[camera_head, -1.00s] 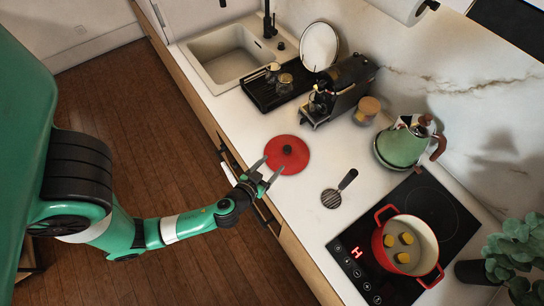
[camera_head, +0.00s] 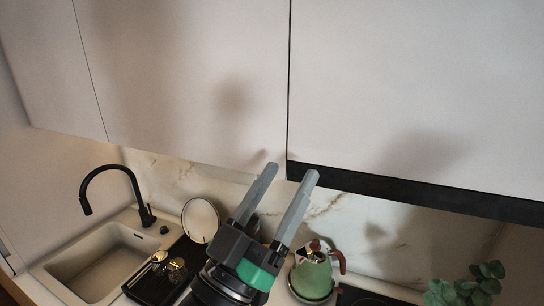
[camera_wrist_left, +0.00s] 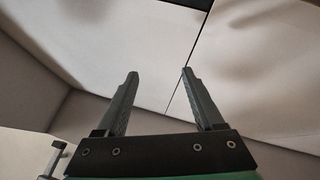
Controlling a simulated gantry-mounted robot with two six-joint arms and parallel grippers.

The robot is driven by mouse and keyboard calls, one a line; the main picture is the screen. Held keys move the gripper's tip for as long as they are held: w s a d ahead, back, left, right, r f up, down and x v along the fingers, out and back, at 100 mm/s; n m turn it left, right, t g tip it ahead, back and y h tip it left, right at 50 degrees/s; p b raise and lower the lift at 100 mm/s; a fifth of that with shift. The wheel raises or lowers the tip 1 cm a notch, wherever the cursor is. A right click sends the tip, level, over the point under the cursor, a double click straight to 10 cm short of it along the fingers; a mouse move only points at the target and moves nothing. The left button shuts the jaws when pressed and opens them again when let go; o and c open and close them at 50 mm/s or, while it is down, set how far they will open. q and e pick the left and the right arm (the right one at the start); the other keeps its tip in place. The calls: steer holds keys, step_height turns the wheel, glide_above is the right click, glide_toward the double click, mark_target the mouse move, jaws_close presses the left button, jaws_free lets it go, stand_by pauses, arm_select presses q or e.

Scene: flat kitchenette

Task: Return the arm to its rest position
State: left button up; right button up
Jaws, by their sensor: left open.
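My left gripper (camera_head: 291,174) is raised in front of the upper cabinets, its two grey fingers pointing up and apart with nothing between them. In the left wrist view the same gripper (camera_wrist_left: 159,72) is open and empty, with pale cabinet fronts beyond its fingertips. The green and black gripper body hides part of the counter and the backsplash in the head view. My right gripper is not in view.
White upper cabinets (camera_head: 180,70) fill the upper half. Below are a sink (camera_head: 92,262) with a black faucet (camera_head: 128,178), a dark drying tray (camera_head: 190,252), a white plate (camera_head: 200,220), a green kettle (camera_head: 313,277) and a plant (camera_head: 470,288).

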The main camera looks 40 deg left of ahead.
arm_select(q)
steer(key=s+d+r+m+t+h, duration=0.3)
steer(key=s+r+m+h, duration=0.1)
steer(key=r, duration=0.6)
steer(key=shift+s+d+h, duration=0.3)
steer(key=shift+s+h, duration=0.2)
steer(key=shift+s, duration=0.7)
